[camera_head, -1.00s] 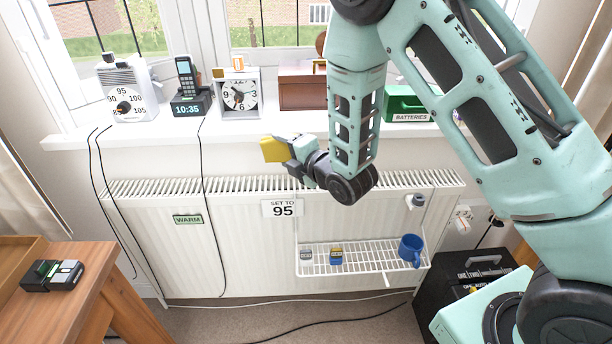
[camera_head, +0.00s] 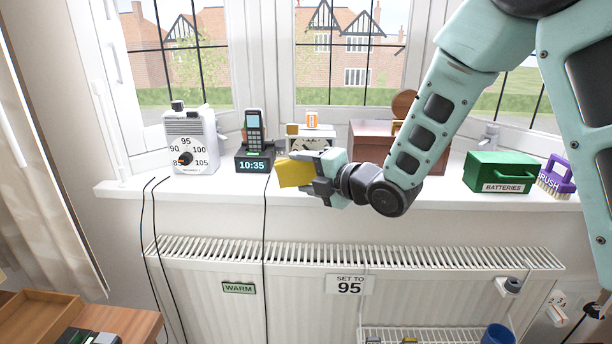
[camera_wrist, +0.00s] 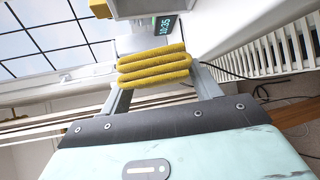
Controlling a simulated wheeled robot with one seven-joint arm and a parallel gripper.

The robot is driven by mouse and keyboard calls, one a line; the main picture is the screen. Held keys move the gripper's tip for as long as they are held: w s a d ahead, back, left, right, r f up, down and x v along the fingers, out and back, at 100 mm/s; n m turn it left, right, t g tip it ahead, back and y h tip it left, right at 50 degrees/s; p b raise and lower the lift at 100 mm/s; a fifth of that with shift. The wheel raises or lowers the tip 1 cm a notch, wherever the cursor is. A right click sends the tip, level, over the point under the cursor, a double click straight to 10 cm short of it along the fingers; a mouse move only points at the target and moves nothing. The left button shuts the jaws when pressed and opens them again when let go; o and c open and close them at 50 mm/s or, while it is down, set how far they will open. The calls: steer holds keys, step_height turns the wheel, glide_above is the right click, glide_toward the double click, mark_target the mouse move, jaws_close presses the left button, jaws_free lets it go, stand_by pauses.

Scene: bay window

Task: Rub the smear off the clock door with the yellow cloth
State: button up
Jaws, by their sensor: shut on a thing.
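The yellow cloth (camera_head: 294,173) is folded and held between the fingers of my gripper (camera_head: 316,176). In the wrist view the cloth (camera_wrist: 153,69) spans the gap between the two fingertips. The white clock (camera_head: 310,135) stands on the sill behind my gripper. The gripper and cloth hide most of its face and door, so I cannot see the smear. I cannot tell whether the cloth touches the clock.
On the white sill (camera_head: 450,194), a phone dock (camera_head: 253,161) and a dial box (camera_head: 191,140) stand left of the clock. An orange-white tub (camera_head: 312,118) is on the clock. Right are a brown box (camera_head: 369,142), a green batteries box (camera_head: 500,172) and a purple brush (camera_head: 556,176).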

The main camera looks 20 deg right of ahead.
steer(key=shift+w+d, duration=0.35)
steer(key=shift+w, duration=0.6)
steer(key=shift+w+d, duration=0.3)
steer(key=shift+w, duration=0.6)
steer(key=shift+w+d, duration=0.35)
steer(key=shift+w, duration=0.6)
steer(key=shift+w+d+b, duration=0.3)
steer(key=shift+w, duration=0.65)
steer(key=shift+s+d+b, duration=0.2)
steer(key=shift+s+d, duration=0.05)
steer(key=shift+d, duration=0.4)
steer(key=shift+s+d+b, duration=0.2)
steer(key=shift+d, duration=0.4)
steer(key=shift+s+d+b, duration=0.2)
steer(key=shift+s+d, duration=0.05)
steer(key=shift+d, duration=0.4)
steer(key=shift+w+f+b, duration=0.1)
steer(key=shift+f+b, duration=0.05)
steer(key=shift+b, duration=0.2)
steer(key=shift+w+a+b, duration=0.35)
steer(key=shift+a+b, duration=0.05)
steer(key=shift+a, duration=0.35)
steer(key=shift+w+a+b, duration=0.3)
steer(key=shift+a+b, duration=0.1)
steer(key=shift+a, duration=0.35)
steer(key=shift+w+a+r, duration=0.15)
steer(key=shift+a+r, duration=0.1)
steer(key=shift+r, duration=0.05)
